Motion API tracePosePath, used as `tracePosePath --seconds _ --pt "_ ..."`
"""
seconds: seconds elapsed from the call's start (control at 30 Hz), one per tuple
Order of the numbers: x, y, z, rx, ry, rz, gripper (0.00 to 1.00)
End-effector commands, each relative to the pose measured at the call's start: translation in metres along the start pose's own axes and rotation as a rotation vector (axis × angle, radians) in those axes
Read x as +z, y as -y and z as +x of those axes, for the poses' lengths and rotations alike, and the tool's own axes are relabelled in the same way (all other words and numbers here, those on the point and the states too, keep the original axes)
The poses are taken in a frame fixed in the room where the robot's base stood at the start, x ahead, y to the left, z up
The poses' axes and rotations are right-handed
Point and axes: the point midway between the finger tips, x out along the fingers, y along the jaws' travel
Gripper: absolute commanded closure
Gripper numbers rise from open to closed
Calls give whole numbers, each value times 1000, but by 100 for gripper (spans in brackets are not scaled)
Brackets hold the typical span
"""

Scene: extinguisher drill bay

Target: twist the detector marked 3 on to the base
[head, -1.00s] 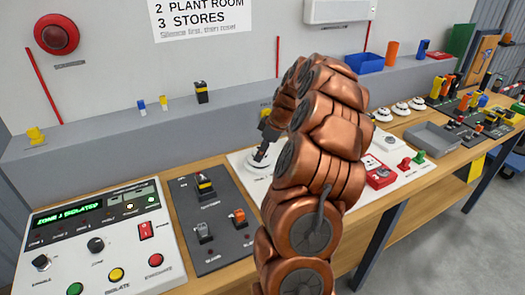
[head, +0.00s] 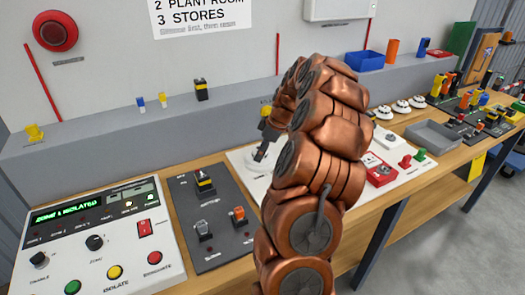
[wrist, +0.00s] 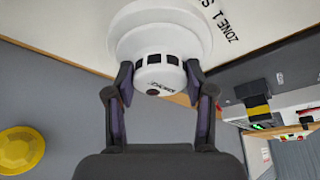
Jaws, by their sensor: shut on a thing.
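In the wrist view my gripper (wrist: 158,82) is shut on the white detector (wrist: 160,54), one finger on each side of its narrow part. The detector has dark slots and a small dark spot. Its wide end is against the pale board, and I cannot tell it apart from the base there. No number 3 shows on the side facing me. In the head view my gripper (head: 262,150) points down at the white board, where a white round edge (head: 245,158) shows beside it. My arm hides most of that spot.
A control panel (head: 60,245) and a dark switch board (head: 215,240) lie left on the bench. Several more white detectors (head: 400,107) stand right, behind a grey tray (head: 433,138). A red box (head: 380,176) is right of my arm. A yellow dome (wrist: 20,150) shows in the wrist view.

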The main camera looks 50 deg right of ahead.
Motion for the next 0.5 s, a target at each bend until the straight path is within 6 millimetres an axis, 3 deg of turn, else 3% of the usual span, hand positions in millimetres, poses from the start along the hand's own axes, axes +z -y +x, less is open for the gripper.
tracePosePath --seconds 0.5 --pt "0 2 0 62 0 149 84"
